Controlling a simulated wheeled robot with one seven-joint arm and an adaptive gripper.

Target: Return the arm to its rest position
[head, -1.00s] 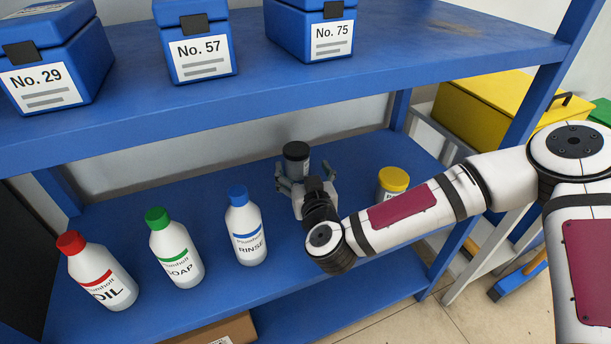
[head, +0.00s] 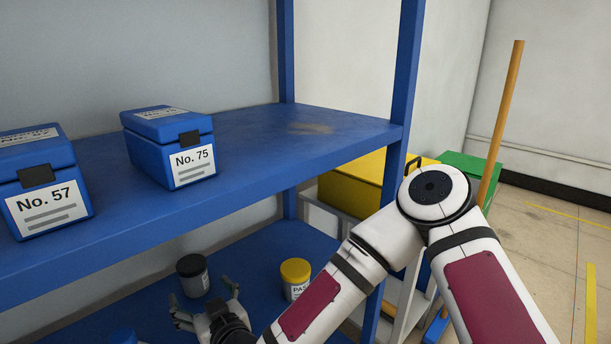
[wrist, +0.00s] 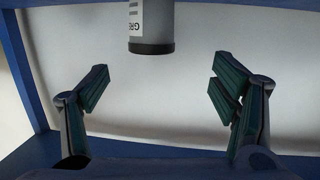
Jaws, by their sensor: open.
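My gripper (head: 206,300) is over the lower blue shelf, low in the head view, with its fingers spread and nothing between them. A grey jar with a black lid (head: 193,277) stands upright just beyond the fingers. In the wrist view the same jar (wrist: 151,28) shows upside down at the top, past the open fingers (wrist: 162,78) and apart from them. My arm reaches in from the right in the head view, and its wrist is cut off at the bottom edge.
A yellow-lidded jar (head: 295,277) stands right of my gripper, close to my forearm. The upper shelf (head: 262,145) carries blue boxes No. 57 (head: 45,190) and No. 75 (head: 172,150). A shelf post (head: 405,70), yellow bin (head: 352,180) and broom handle (head: 502,120) are near my arm.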

